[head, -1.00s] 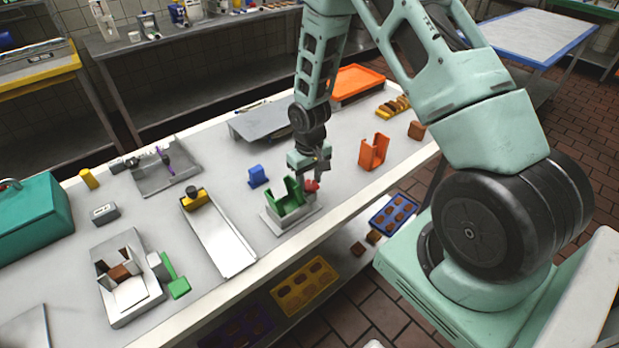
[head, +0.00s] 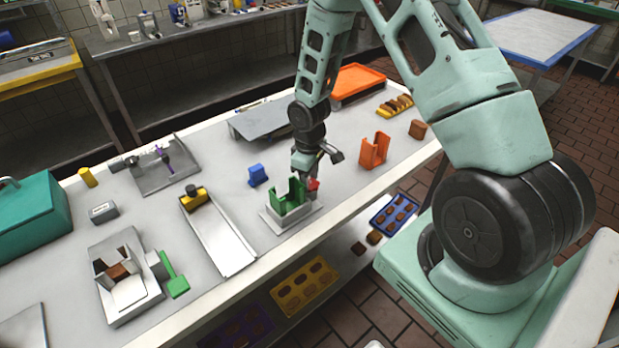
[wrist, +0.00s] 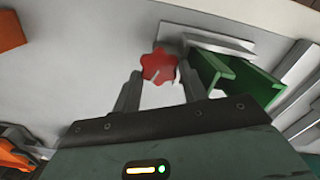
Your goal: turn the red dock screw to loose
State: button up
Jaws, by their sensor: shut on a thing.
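The red dock screw (head: 313,184) is a lobed red knob at the right side of the grey dock (head: 308,212) that holds a green U-shaped holder (head: 287,197). The screw also shows in the wrist view (wrist: 158,66), with a pale mark on its face, next to the green holder (wrist: 238,79). My gripper (wrist: 161,82) is shut on the red screw, one finger on each side of it. In the head view, my gripper (head: 309,178) points down at the screw and hides part of it.
An orange holder (head: 374,151) stands to the right and a blue block (head: 257,175) behind left. A long metal tray (head: 220,235) lies left of the dock. The table's front edge is close to the dock. Bare tabletop lies between the dock and the orange holder.

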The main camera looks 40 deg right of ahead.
jog(key=shift+n, duration=1.1)
jog(key=shift+r, duration=0.1)
jog(key=o, duration=0.7)
jog(key=shift+a, duration=0.1)
